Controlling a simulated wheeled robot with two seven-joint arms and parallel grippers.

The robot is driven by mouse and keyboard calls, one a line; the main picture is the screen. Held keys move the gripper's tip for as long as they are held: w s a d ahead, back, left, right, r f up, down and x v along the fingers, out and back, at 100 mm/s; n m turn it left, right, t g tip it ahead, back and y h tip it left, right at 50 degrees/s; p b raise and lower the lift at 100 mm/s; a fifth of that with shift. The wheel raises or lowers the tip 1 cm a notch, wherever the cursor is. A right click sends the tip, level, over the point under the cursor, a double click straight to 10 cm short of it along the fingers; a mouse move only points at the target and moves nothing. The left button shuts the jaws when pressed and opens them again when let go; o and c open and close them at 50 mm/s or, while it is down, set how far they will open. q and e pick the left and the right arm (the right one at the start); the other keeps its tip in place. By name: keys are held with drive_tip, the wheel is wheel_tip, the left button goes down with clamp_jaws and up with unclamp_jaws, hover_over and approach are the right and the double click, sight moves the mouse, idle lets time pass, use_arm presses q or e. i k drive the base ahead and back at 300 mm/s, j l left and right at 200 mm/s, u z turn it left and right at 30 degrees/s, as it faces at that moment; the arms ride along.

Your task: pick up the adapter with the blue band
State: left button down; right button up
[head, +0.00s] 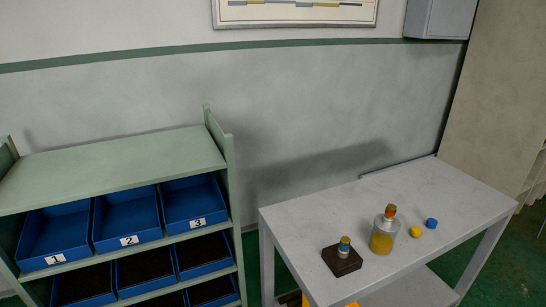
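A small brass-coloured piece with a blue band (344,247), which looks like the adapter, stands upright on a dark brown block (342,262). The block sits near the front left part of the grey table (300,218). Neither of my grippers shows in the head view.
A clear bottle (384,237) with yellow contents and a red-and-brass top stands right of the block. A yellow cap (415,231) and a blue cap (431,223) lie further right. A green shelf (120,163) with numbered blue bins (125,222) stands left. The table's back is clear.

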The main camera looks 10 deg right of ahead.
sight(345, 242)
drive_tip(key=z, duration=0.9)
